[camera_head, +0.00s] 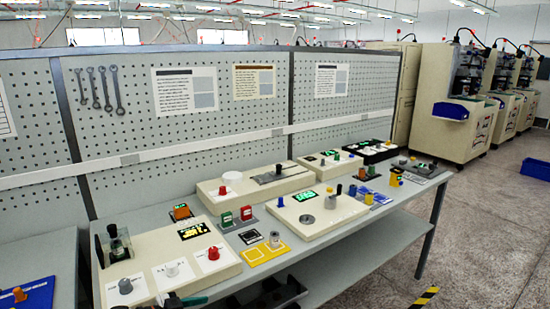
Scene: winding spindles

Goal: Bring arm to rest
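Neither of my grippers can be made out in the head view. A dark shape with a green part (188,301) is cut off by the bottom edge, and I cannot tell what it is. The long grey workbench (372,242) carries several cream devices with knobs and small green displays. The nearest device (215,262) has a red knob (213,253), a white knob (171,268) and a grey knob (125,286). Another device (310,228) to its right has a round grey disc (307,219) and upright posts.
A pegboard (130,130) with hanging wrenches (104,90) and notices stands behind the bench. A yellow plate (265,253) lies between devices. A blue tray (30,294) is at lower left. Cream machines (455,110) stand at the back right. The floor (480,240) right of the bench is mostly clear.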

